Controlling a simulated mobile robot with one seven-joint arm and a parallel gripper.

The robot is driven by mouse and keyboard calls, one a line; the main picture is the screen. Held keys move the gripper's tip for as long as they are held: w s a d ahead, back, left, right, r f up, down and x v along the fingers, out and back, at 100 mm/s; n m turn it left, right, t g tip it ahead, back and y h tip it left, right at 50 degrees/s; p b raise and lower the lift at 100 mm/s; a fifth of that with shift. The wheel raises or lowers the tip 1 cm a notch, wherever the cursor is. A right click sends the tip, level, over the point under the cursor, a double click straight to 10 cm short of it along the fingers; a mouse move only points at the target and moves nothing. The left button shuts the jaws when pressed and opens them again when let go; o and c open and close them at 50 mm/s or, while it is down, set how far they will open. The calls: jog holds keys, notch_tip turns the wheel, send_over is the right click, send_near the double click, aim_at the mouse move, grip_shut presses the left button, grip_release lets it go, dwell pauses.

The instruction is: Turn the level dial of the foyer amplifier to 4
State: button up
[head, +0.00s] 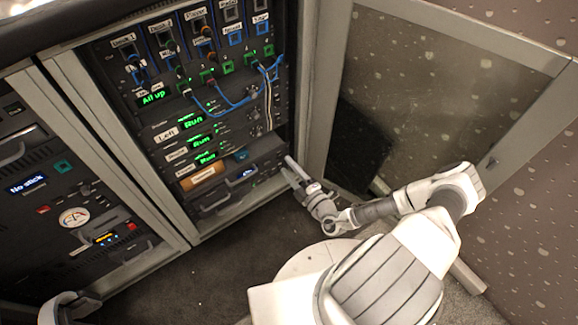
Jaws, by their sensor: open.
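Three stacked amplifier units with green "Run" displays sit in the middle of the rack. The top one (193,122) has a label reading "Left". The labels of the middle one (201,141) and the lowest one (207,157) are too small to read surely, so I cannot tell which is the foyer amplifier. Small dark knobs (256,112) show at the right of these units; their settings are not legible. My gripper (289,167) is open and empty, low in front of the rack's right edge, apart from the knobs.
Blue cables (232,105) and a pale cable (268,105) hang over the rack's right part, near the knobs. A drawer with a handle (215,205) is below. Another rack (60,190) is at left.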

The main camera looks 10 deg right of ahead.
jog(key=shift+s+d, duration=0.25)
jog(key=shift+s, duration=0.45)
jog(key=s+a+r+n+g+y, duration=0.25)
jog(key=r+n+g, duration=0.55)
jog(key=r+n, duration=0.6)
jog(key=s+a+r+n+g+y, duration=0.3)
jog(key=r+n+g, duration=0.55)
jog(key=n, duration=0.95)
jog(key=s+d+r+n+t+h, duration=0.3)
jog(key=s+r+n+h, duration=0.4)
jog(key=r+n, duration=0.45)
jog(key=s+d+r+n+t+h, duration=0.25)
jog(key=s+r+n+h, duration=0.25)
jog(key=s+r+n, duration=0.65)
notch_tip(320, 180, up, 27)
jog(key=w+m+p, duration=0.1)
jog(key=w+p, duration=0.1)
jog(key=p, duration=2.3)
jog(key=shift+w+d+f+m, duration=0.15)
jog(key=shift+w+f+m, duration=0.05)
jog(key=shift+w+m, duration=0.15)
